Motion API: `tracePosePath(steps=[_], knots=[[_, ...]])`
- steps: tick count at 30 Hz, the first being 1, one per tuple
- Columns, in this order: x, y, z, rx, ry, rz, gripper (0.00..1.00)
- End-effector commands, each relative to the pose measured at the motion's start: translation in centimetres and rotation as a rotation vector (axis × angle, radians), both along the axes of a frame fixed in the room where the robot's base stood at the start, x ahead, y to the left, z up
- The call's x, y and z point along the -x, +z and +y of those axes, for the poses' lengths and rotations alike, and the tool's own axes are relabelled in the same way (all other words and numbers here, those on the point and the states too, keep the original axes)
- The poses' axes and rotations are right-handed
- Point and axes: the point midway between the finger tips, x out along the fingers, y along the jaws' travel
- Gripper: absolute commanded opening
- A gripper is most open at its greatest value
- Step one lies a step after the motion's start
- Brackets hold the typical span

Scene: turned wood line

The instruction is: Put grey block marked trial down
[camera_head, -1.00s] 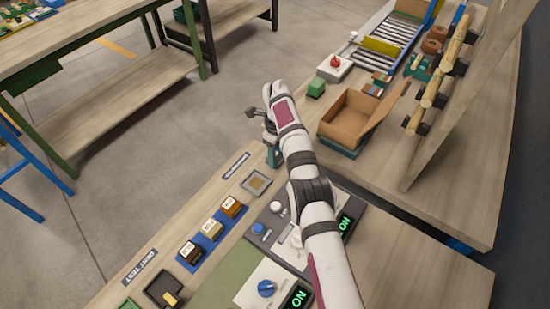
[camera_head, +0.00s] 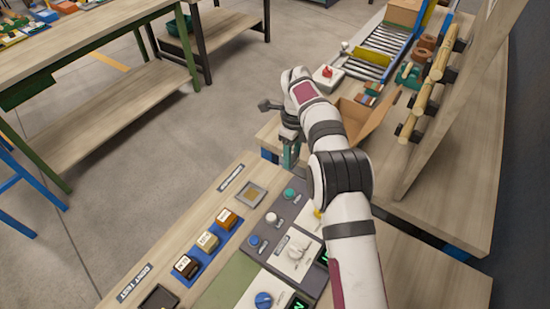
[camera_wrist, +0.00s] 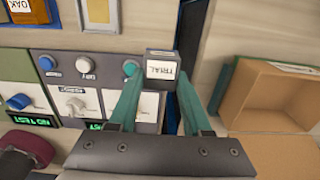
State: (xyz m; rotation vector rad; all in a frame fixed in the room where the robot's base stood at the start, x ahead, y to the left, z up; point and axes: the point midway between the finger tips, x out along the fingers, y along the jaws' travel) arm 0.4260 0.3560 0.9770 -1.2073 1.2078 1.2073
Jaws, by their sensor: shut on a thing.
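The grey block marked TRIAL (camera_wrist: 162,66) sits between the teal fingertips of my gripper (camera_wrist: 161,78) in the wrist view. Its pale label faces the camera. In the head view my gripper (camera_head: 289,156) points down by the far right end of the control bench. The block cannot be made out clearly there. The wrist view places the block beside the teal button (camera_wrist: 130,68), near the bench's edge. I cannot tell whether it touches the surface below.
A small framed tan pad (camera_head: 250,194) lies left of my gripper. Several marked blocks stand on a blue strip (camera_head: 217,257). Buttons and a white knob (camera_head: 297,249) line the panel. An open cardboard box (camera_wrist: 285,95) stands on the bench at right.

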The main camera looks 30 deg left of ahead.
Motion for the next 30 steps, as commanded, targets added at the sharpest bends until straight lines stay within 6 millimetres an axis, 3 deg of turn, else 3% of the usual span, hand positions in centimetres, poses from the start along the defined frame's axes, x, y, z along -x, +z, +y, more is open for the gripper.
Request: tracePosePath(steps=[3,8,17,20,27,30], knots=[[-0.8,1.8,-2.9,0.000,-0.003,0.000,0.00],[-1.1,3.2,-5.1,0.001,0.000,0.000,0.00],[5.8,4.1,-5.2,0.000,0.005,0.001,0.00],[7.2,3.0,-3.7,0.001,0.005,0.003,0.00],[9.8,-1.4,3.1,0.001,0.006,0.002,0.00],[10.4,-2.5,4.9,0.000,0.004,0.002,0.00]])
